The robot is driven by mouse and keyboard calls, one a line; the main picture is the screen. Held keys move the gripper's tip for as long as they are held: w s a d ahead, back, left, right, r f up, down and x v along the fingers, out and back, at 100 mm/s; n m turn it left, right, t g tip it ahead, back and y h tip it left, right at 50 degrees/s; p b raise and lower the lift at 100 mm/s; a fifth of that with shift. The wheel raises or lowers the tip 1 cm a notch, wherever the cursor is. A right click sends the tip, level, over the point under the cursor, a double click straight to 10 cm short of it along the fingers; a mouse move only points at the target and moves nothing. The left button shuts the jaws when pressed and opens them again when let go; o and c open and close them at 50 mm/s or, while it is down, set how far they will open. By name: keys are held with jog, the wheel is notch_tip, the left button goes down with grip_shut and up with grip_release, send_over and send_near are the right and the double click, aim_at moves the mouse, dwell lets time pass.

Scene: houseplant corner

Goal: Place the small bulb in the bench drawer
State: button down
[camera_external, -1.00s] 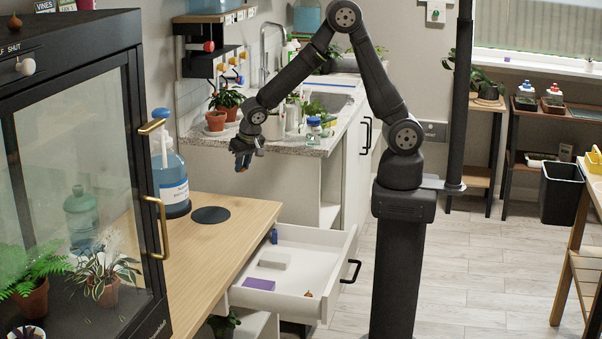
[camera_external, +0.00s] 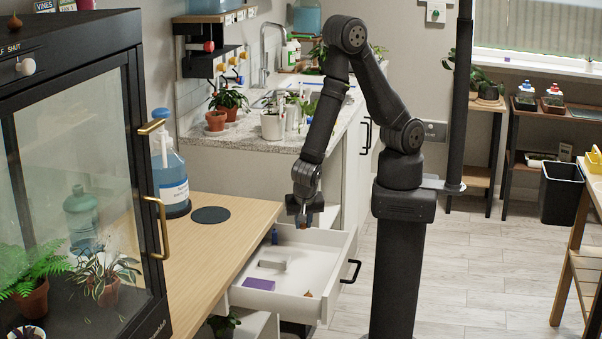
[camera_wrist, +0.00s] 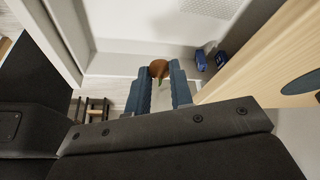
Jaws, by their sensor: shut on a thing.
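My gripper (camera_external: 303,226) points down over the far part of the open white bench drawer (camera_external: 316,260). Its blue fingers are shut on a small brown bulb (camera_wrist: 158,69), held at the fingertips in the wrist view. In the external view only a small orange-brown spot shows between the fingers. The bulb appears to be above the drawer floor, not resting on it. Another small brown bulb (camera_external: 308,293) lies in the near right corner of the drawer.
The drawer also holds a purple block (camera_external: 258,284), a pale grey block (camera_external: 273,264) and a blue item (camera_external: 274,236). The wooden bench top (camera_external: 230,240) borders it on the left, with a dark round mat (camera_external: 211,215).

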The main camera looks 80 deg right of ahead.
send_over(310, 279)
jog(key=a, duration=0.1)
jog(key=f, duration=0.7)
jog(key=shift+s, duration=0.25)
jog(key=shift+a+f, duration=0.1)
jog(key=shift+f, duration=1.9)
jog(key=shift+f, duration=0.2)
jog(key=c, duration=1.3)
grip_release()
jog(key=shift+r, duration=0.1)
jog(key=v, duration=1.2)
jog(key=shift+r, duration=0.1)
